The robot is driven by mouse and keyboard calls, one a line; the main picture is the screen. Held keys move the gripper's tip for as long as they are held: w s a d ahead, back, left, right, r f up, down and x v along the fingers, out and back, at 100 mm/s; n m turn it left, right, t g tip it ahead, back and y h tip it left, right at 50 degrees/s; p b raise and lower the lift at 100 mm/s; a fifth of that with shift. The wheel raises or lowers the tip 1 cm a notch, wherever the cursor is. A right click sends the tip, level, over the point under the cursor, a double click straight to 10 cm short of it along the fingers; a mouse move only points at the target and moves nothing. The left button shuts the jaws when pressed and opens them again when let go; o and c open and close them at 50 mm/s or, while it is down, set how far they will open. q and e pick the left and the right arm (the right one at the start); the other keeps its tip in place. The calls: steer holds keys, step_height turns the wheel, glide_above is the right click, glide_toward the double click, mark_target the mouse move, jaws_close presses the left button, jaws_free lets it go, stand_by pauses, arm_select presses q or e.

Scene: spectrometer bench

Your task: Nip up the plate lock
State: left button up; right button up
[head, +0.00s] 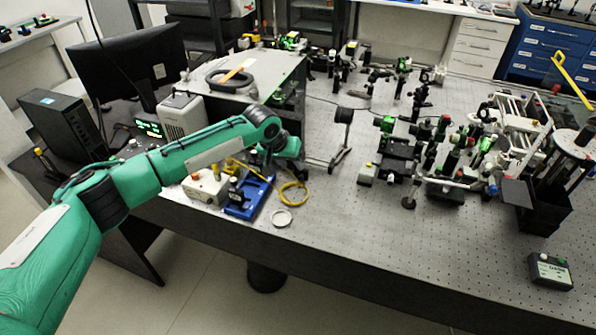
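My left arm reaches in from the left, and my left gripper (263,168) points down at the near edge of the bench, above and behind a blue fixture (248,198). Its fingers are small, dark and partly hidden by the wrist, so I cannot see whether they are open or shut. The blue fixture carries dark parts on its top. I cannot make out which part is the plate lock. My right gripper is out of view.
A cream box (205,187) with knobs stands left of the blue fixture. A yellow cable (293,194) and a pale ring (281,218) lie to its right. A large grey housing (270,75) stands behind.

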mark_target(300, 176)
arm_select(q)
steer(key=p+x, duration=0.1)
steer(key=x, duration=0.6)
steer(key=shift+f, duration=0.1)
jaws_close()
